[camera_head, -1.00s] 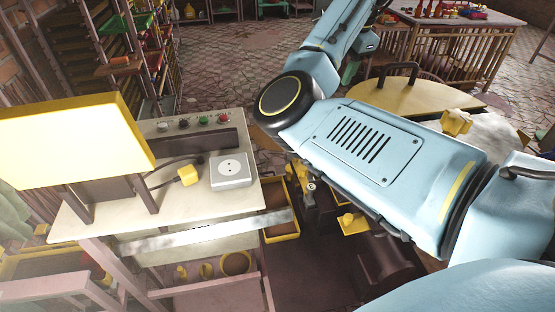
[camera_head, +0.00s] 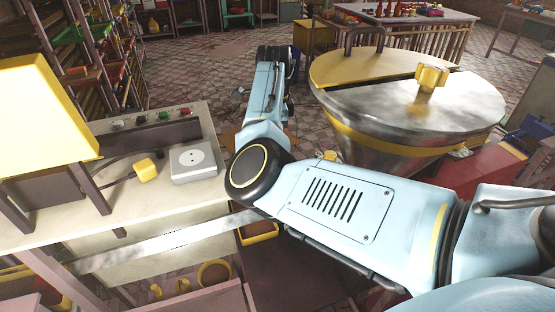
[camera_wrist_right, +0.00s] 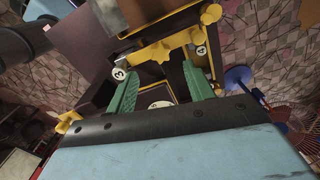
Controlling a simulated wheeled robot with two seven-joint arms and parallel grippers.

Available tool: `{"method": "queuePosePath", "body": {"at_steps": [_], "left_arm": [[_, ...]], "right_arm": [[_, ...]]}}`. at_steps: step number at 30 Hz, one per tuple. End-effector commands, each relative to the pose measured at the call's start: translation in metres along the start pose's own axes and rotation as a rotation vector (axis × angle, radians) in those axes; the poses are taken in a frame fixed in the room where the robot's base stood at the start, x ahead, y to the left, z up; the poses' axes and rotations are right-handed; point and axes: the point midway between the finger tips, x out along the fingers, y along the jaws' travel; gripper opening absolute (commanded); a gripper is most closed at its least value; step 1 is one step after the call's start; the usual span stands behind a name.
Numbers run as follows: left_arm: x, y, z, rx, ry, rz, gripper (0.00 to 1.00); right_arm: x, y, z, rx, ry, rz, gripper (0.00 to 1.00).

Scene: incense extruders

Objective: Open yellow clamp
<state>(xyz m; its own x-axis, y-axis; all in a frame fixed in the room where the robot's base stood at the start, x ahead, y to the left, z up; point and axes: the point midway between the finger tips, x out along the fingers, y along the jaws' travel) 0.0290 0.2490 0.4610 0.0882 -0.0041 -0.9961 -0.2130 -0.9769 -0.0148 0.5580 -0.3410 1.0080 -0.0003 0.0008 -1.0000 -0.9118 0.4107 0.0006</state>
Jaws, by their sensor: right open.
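Yellow clamp-like parts (camera_wrist_right: 155,52) with star-shaped knobs (camera_wrist_right: 210,14) show in the right wrist view, mounted on a dark machine. I cannot tell exactly which part is the clamp. My right gripper (camera_wrist_right: 161,60) has two green fingers spread apart, with nothing held between them. The yellow parts lie just beyond the fingertips; whether they touch is unclear. In the head view my right arm covers the machine's lower front, and the gripper itself cannot be made out. My left gripper is in neither view.
A large metal hopper (camera_head: 400,125) with a half-yellow lid and yellow knob (camera_head: 432,77) stands behind my right arm. A bench (camera_head: 105,205) with a white socket box (camera_head: 193,162) and yellow plug (camera_head: 146,169) is at left.

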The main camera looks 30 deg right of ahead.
Motion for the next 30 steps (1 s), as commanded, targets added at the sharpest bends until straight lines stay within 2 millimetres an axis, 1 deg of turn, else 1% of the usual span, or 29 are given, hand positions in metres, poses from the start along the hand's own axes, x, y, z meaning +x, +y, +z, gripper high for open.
{"method": "queuePosePath", "body": {"at_steps": [1, 3, 6, 10, 15, 24, 30], "left_arm": [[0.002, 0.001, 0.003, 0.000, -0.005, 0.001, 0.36], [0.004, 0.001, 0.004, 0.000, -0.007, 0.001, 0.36], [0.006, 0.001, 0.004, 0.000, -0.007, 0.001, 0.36], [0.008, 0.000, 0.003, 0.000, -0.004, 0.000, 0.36], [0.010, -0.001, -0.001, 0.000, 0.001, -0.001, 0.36], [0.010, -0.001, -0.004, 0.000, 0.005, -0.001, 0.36], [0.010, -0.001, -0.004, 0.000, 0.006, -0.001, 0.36]], "right_arm": [[0.014, 0.001, -0.001, 0.001, 0.000, 0.004, 0.53], [0.028, 0.001, -0.001, 0.002, 0.000, 0.003, 0.53], [0.047, 0.001, -0.002, 0.001, 0.001, 0.002, 0.53], [0.064, 0.000, -0.002, 0.001, 0.000, 0.001, 0.53], [0.075, 0.000, -0.002, 0.002, 0.000, 0.000, 0.53], [0.077, 0.000, -0.002, 0.002, -0.001, -0.001, 0.53], [0.077, 0.000, -0.002, 0.002, 0.000, -0.001, 0.26]]}}
